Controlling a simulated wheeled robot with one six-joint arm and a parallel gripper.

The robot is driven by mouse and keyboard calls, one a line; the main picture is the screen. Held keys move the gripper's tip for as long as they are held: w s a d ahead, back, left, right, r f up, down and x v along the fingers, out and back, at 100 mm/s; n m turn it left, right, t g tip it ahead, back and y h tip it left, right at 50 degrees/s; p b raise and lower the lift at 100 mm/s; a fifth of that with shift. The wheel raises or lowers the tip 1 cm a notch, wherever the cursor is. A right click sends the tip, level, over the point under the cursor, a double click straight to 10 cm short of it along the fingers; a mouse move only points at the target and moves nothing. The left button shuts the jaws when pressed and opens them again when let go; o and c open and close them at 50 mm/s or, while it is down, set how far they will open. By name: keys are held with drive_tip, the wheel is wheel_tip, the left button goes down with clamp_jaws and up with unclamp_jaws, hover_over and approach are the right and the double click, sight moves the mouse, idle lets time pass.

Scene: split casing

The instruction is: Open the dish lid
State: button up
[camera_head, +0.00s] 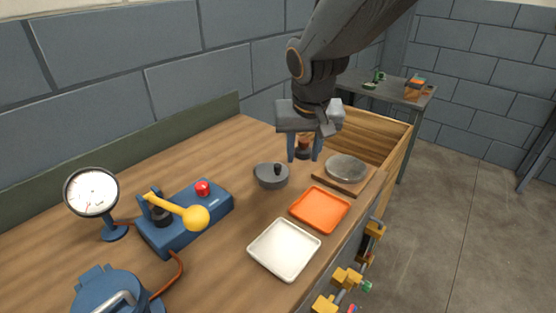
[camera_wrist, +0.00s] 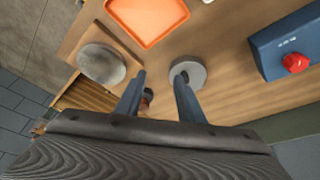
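A small round grey dish with a grey lid and a dark knob (camera_head: 271,176) stands on the wooden worktop; the dish also shows in the wrist view (camera_wrist: 194,75). Its lid appears to be on. My gripper (camera_head: 305,159) is above the worktop, to the right of and behind the dish in the head view. Its two blue-grey fingers are apart with nothing between them. In the wrist view my gripper (camera_wrist: 160,75) has its right fingertip overlapping the near side of the dish in the picture. I cannot tell whether they touch.
A wooden board with a grey disc (camera_head: 346,168), an orange tray (camera_head: 320,209) and a white tray (camera_head: 284,249) lie to the right and front. A blue box with a yellow-knobbed lever (camera_head: 185,217) and a gauge (camera_head: 92,191) stand left. A small dark-and-brown object (camera_head: 304,153) is behind the fingers.

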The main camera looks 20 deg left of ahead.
approach(278, 165)
drive_tip(key=shift+n+y, duration=0.3)
drive_tip(key=shift+d+p+x, duration=0.1)
drive_tip(key=shift+p+x, duration=0.2)
drive_tip(key=shift+x, duration=1.7)
drive_tip(key=shift+d+p+x, duration=0.15)
drive_tip(key=shift+p+x, duration=0.15)
drive_tip(key=shift+x, duration=1.75)
drive_tip(key=shift+s+f, duration=0.1)
clamp_jaws()
